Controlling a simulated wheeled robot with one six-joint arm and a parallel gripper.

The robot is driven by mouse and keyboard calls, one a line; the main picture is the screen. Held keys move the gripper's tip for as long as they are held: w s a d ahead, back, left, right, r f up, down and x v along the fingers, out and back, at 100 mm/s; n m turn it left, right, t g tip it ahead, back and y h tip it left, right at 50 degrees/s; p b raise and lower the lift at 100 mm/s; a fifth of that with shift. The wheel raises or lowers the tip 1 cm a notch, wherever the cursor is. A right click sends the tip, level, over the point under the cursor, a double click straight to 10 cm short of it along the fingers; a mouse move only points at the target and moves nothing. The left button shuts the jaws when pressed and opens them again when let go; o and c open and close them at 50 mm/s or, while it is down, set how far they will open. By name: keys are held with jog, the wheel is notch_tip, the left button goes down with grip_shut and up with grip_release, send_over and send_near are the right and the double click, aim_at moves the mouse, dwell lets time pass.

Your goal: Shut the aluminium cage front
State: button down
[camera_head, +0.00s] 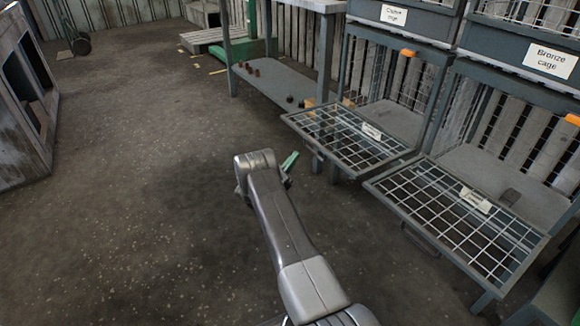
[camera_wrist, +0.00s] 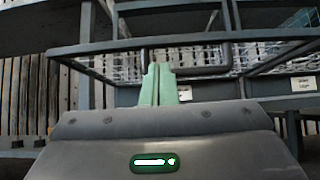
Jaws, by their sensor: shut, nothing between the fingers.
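Two lower cages have their wire mesh fronts folded down, open, roughly level: a left front (camera_head: 328,147) and a right front (camera_head: 447,232). Each carries a small tag too small to read, so I cannot tell by name which is the aluminium cage front. My gripper (camera_head: 291,161) is shut and empty, just left of the left front's outer edge. In the wrist view, the green fingers of my gripper (camera_wrist: 159,70) are together, pointing at a dark handle bar (camera_wrist: 205,71) on a mesh front's frame. I cannot tell whether they touch it.
An upper label (camera_head: 551,61) reads "Bronze cage"; another label (camera_head: 393,15) to its left is unclear. A grey bench (camera_head: 262,88) with small dark pieces on its shelf stands behind. A wooden crate (camera_head: 22,95) stands far left. The floor left of my arm is clear.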

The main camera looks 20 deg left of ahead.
jog(key=b+x, duration=0.1)
jog(key=x, duration=0.4)
jog(key=shift+w+r, duration=0.1)
jog(key=shift+d, duration=0.1)
